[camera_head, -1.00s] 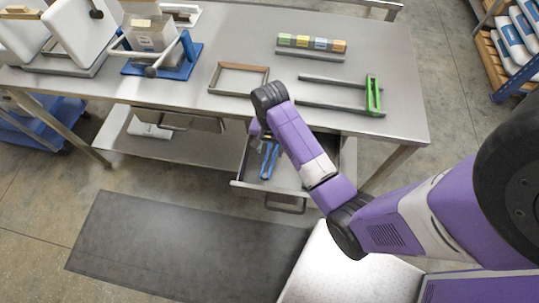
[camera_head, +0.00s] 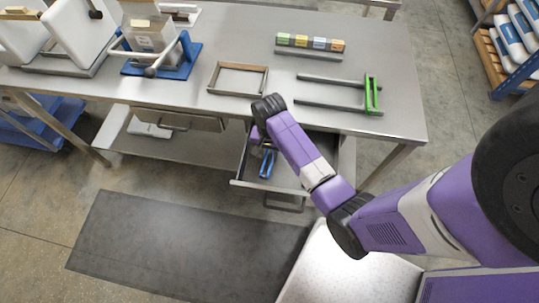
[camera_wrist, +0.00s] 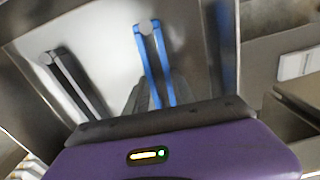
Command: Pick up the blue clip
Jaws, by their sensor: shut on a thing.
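The blue clip (camera_head: 267,164) lies lengthwise in the open drawer under the bench, partly covered by my arm in the head view. In the wrist view the blue clip (camera_wrist: 153,58) is a long two-legged piece joined at a grey round end. My gripper (camera_wrist: 159,92) has its dark fingers on either side of the clip's legs, shut on it. The legs' near ends are hidden behind my gripper body. I cannot tell whether the clip is clear of the drawer floor. A black clip (camera_wrist: 75,83) lies to the left in the wrist view.
The open drawer (camera_head: 240,183) has metal walls close around my gripper. The steel bench top (camera_head: 200,55) is above, with a wooden frame (camera_head: 238,93), a green-ended rack (camera_head: 372,95) and a row of coloured blocks (camera_head: 310,42). A dark mat (camera_head: 185,245) covers the floor in front.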

